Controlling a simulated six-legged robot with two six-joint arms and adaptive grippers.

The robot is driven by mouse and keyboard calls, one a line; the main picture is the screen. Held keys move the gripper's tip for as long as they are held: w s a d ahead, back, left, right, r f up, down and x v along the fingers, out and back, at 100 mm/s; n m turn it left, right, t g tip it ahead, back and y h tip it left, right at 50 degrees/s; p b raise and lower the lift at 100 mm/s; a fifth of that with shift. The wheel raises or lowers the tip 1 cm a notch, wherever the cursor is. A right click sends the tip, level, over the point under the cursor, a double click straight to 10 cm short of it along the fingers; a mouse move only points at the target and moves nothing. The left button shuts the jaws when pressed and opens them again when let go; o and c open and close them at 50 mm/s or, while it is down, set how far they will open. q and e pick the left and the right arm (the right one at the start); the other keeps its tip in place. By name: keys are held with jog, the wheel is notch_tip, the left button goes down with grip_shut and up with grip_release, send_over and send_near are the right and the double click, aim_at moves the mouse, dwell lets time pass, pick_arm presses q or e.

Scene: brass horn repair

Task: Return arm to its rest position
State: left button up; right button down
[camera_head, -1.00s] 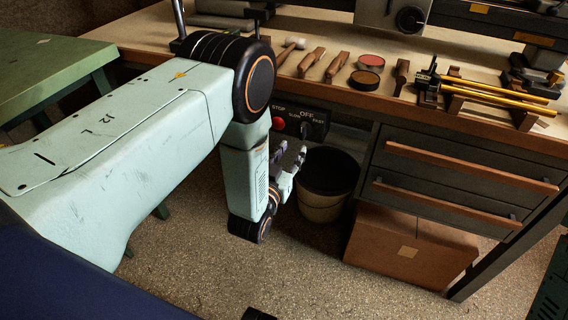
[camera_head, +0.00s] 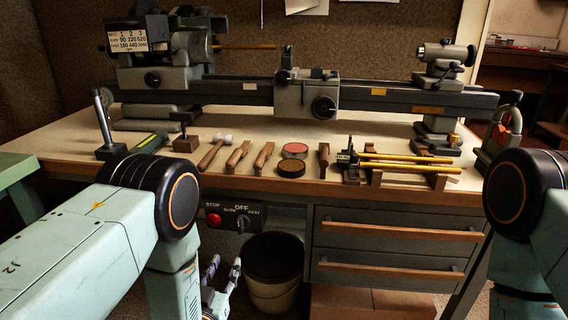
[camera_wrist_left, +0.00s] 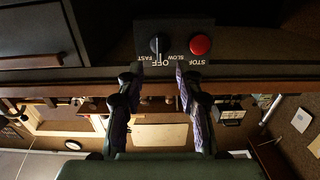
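My left arm comes in from the left in the head view and bends down at its elbow in front of the bench. My left gripper (camera_head: 222,284) hangs low, in front of the bench and left of the black bucket. Its fingers are apart with nothing between them. In the left wrist view the gripper (camera_wrist_left: 160,78) also shows open and empty, with the switch panel (camera_wrist_left: 174,40) beyond its fingertips. My right arm shows at the right edge of the head view, with its forearm at the lower right. The right gripper is out of the picture.
The bench (camera_head: 70,144) carries a lathe (camera_head: 306,92), wooden-handled tools (camera_head: 238,155), two round tins (camera_head: 291,168) and brass rods (camera_head: 408,160) on a stand. A black-topped bucket (camera_head: 272,262) stands under it, beside drawers (camera_head: 390,226). A green table (camera_head: 14,168) is at the left.

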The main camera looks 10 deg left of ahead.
pick_arm(q)
jog(key=s+a+f+g, duration=0.2)
jog(key=s+f+g, duration=0.7)
jog(key=s+f, duration=0.35)
jog(key=s+a+g, duration=0.1)
jog(key=s+g, duration=0.7)
jog(key=s, duration=1.5)
jog(key=shift+a+n+g, duration=0.2)
jog(key=shift+n+g, duration=0.1)
jog(key=shift+n, duration=0.1)
jog(key=shift+y, duration=0.3)
jog(key=shift+o, duration=0.2)
